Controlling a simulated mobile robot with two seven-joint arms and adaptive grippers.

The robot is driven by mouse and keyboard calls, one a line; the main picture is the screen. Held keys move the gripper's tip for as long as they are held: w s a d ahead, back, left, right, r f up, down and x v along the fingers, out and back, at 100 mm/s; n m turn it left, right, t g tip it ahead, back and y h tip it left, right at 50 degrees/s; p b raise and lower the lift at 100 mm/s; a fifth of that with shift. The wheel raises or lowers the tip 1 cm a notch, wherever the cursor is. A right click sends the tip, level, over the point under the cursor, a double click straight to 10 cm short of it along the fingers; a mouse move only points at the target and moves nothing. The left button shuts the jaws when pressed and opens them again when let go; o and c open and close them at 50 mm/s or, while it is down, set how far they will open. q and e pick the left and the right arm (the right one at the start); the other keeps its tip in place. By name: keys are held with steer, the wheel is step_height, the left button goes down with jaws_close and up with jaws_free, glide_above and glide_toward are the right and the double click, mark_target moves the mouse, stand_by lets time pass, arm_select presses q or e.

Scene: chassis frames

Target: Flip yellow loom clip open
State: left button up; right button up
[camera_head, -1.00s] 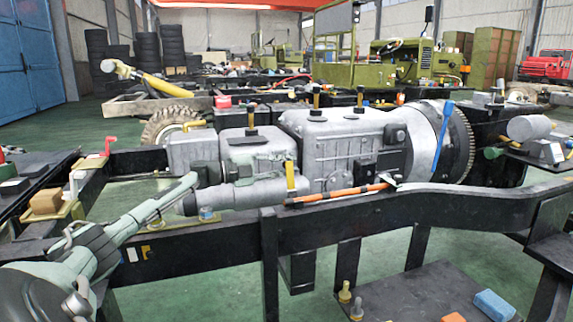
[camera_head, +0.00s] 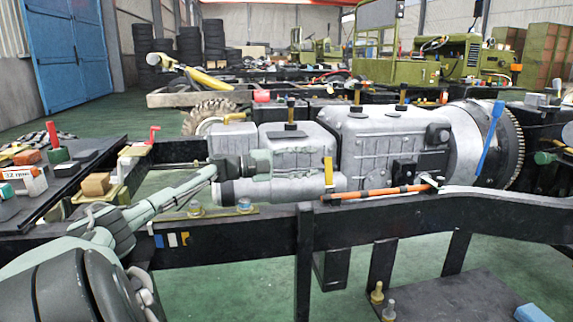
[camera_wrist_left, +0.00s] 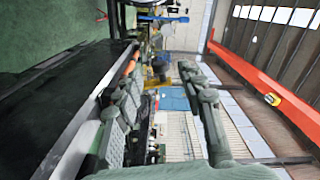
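The yellow loom clip (camera_head: 328,172) stands upright in front of the grey gearbox, near the left end of an orange loom (camera_head: 378,193) along the black frame rail. My left gripper (camera_head: 262,163) reaches in from the left and sits short of the clip, in front of the gearbox. In the left wrist view my left gripper (camera_wrist_left: 162,66) has its two fingers well apart with nothing held between them. A yellow patch shows between the fingers there, but I cannot tell if it is the clip. My right gripper is not in view.
The black frame rail (camera_head: 400,215) runs across the front. The grey gearbox (camera_head: 385,145) stands behind the clip, with a blue strip (camera_head: 490,138) at its right. A dark side table (camera_head: 60,185) with small parts stands at left.

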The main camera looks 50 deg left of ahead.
arm_select(q)
steer(key=v, duration=0.6)
steer(key=shift+s, duration=0.3)
steer(key=shift+a, duration=0.15)
